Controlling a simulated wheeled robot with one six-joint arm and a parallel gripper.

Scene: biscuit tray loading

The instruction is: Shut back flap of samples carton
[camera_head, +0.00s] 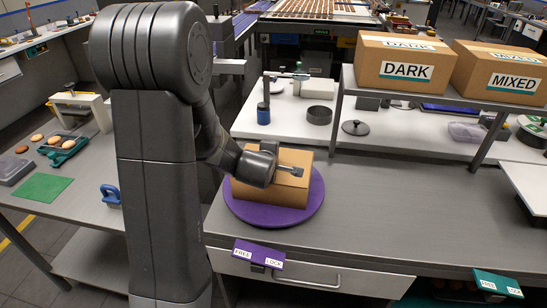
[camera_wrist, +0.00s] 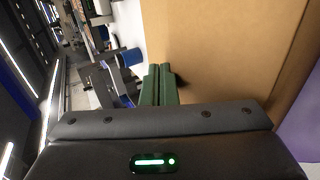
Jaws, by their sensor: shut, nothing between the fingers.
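The samples carton (camera_head: 268,192) is a plain brown box on a round purple turntable (camera_head: 309,205) on the bench. Its top (camera_head: 300,160) shows as brown board, partly hidden by my arm, so I cannot tell how each flap lies. My gripper (camera_head: 297,172) is over the carton's top, shut and empty. In the wrist view its green fingers (camera_wrist: 159,84) are together beside a broad tan carton surface (camera_wrist: 215,50). I cannot tell whether they touch it. The back flap cannot be told apart clearly.
A purple FREE/LOCK tag (camera_head: 259,254) sits at the bench front below the turntable. DARK (camera_head: 407,90) and MIXED (camera_head: 513,88) cartons stand on a raised shelf to the right. A blue jar (camera_head: 263,115) stands behind. The bench right of the turntable is clear.

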